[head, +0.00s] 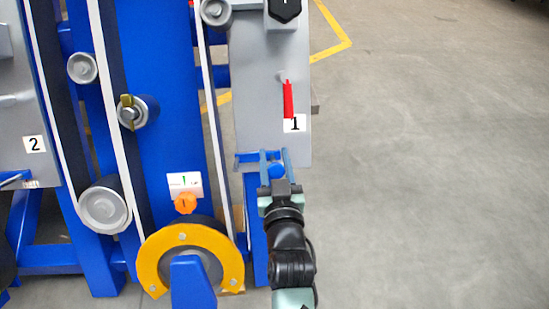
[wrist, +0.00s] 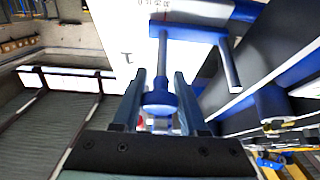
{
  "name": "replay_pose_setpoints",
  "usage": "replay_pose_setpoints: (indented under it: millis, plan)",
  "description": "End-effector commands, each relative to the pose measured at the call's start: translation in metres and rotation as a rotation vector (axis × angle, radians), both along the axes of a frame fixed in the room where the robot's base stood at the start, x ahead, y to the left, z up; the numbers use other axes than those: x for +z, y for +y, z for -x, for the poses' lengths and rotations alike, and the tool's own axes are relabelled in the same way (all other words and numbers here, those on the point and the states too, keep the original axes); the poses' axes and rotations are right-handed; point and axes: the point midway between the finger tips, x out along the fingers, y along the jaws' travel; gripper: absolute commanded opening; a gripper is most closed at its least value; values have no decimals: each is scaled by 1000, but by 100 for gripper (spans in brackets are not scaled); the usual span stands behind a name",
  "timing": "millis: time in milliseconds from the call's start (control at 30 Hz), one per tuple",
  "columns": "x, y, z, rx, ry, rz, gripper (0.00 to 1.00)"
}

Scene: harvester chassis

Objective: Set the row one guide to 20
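The row one unit is a grey panel with a black "1" label (head: 295,123) in the head view. At its lower end is a blue guide bar (head: 250,157), which shows in the wrist view as a blue bar (wrist: 205,12). A round blue knob (head: 277,171) sits below it; it also shows in the wrist view (wrist: 159,98). My gripper (head: 275,158) is at this knob, with one finger on each side of it. The fingers look apart, and I see no clear grip. Small scale marks (wrist: 152,4) show at the wrist view's top edge, too cut off to read.
A red handle (head: 288,98) hangs on the row one panel. Left of it are a blue column with belts and rollers (head: 104,207), an orange knob (head: 185,203) and a yellow ring guard (head: 150,262). The floor on the right (head: 430,170) is clear.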

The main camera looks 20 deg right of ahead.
Motion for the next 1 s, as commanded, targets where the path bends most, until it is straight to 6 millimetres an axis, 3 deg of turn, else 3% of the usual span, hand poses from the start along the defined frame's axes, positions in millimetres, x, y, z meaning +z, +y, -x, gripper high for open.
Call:
replay_pose_setpoints:
  millis: [33, 200, 1000]
  plan:
    - [0, 0, 0, 0, 0, 0, 28]
    - [0, 0, 0, 0, 0, 0, 0]
    - [0, 0, 0, 0, 1, 0, 0]
